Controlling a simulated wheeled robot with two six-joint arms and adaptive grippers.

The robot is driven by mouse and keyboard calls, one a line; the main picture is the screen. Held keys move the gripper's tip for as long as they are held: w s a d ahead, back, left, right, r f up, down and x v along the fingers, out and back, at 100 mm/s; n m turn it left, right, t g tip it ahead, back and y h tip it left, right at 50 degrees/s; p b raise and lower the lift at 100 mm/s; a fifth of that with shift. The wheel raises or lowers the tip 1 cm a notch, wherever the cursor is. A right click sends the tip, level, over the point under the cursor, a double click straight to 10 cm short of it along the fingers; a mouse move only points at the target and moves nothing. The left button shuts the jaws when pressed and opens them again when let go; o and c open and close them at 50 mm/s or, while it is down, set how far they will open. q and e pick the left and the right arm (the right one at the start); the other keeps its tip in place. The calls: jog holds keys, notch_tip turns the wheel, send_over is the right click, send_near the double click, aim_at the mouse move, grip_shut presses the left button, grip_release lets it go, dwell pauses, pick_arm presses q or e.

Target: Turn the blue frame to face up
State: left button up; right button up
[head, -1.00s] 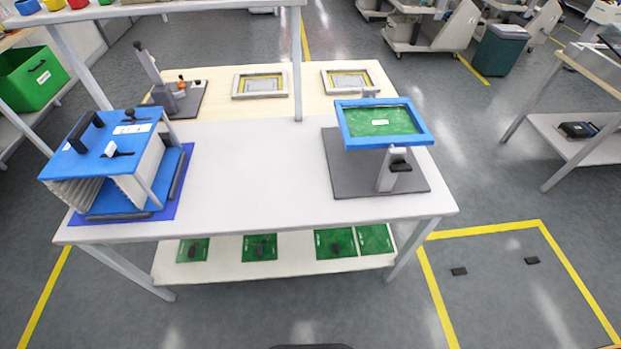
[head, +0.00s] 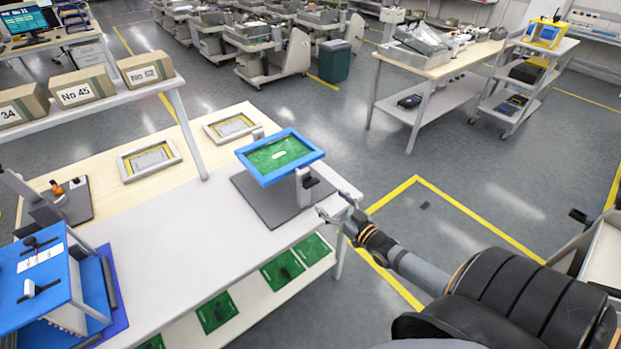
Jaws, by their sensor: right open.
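The blue frame (head: 262,178) holds a green board (head: 283,152) with a small white label. It sits raised on a stand with a grey base plate (head: 252,201) at the table's right end. The frame lies slightly tilted, its board side visible from above. My right gripper (head: 322,212) is at the table's right edge, just right of and below the stand, apart from the frame. It is open and holds nothing. My left gripper is out of view.
A blue rack (head: 40,285) stands on the white table (head: 190,262) at the left. Two grey-yellow frames (head: 150,160) lie on the wooden strip behind. Boxes (head: 82,88) stand on an upper shelf. Green boards lie on the lower shelf. The table's middle is clear.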

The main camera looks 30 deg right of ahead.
aim_at(314, 185)
jog(key=w+b, duration=0.1)
jog(key=w, duration=0.2)
jog(key=w+b, duration=0.1)
jog(key=w, duration=0.2)
jog(key=w+b, duration=0.1)
jog(key=w, duration=0.2)
jog(key=shift+w+a+f, duration=0.1)
jog(key=shift+w+a, duration=0.15)
jog(key=shift+w, duration=0.55)
jog(key=shift+a, duration=0.1)
